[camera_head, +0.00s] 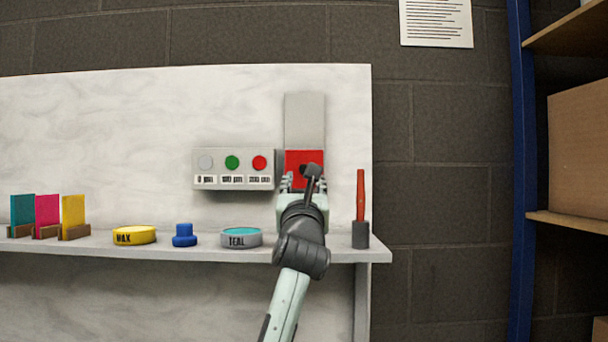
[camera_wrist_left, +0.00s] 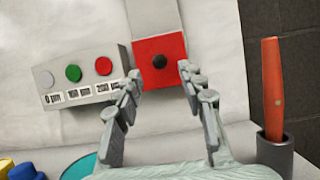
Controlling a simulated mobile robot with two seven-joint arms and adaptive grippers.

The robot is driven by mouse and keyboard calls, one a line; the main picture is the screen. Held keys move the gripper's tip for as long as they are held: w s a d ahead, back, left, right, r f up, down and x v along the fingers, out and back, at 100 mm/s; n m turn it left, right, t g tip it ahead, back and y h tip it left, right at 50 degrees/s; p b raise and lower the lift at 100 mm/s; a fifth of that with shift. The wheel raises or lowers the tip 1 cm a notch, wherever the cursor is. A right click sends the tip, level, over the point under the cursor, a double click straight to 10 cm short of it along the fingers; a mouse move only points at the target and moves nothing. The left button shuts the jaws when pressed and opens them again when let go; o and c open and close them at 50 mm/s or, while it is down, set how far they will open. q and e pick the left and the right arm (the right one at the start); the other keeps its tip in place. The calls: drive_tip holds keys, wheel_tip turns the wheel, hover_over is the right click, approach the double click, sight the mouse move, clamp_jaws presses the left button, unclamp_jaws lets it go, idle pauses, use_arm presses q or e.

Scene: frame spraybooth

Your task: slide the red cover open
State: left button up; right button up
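The red cover (camera_head: 298,156) is a square plate at the lower end of an upright grey panel (camera_head: 305,118) on the marbled board. In the left wrist view the red cover (camera_wrist_left: 146,48) carries a round black knob (camera_wrist_left: 159,61). My left gripper (camera_head: 303,182) is in front of the cover's lower part and hides some of it in the head view. In the left wrist view its fingers (camera_wrist_left: 160,75) are spread apart, with the knob showing between and just beyond the tips. I cannot tell whether they touch the cover. My right gripper is not in view.
A button box (camera_head: 233,168) with grey, green and red buttons is left of the cover.

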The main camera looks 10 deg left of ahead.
sight(304, 169)
use_arm(q)
drive_tip(key=shift+x, duration=2.75)
clamp_jaws()
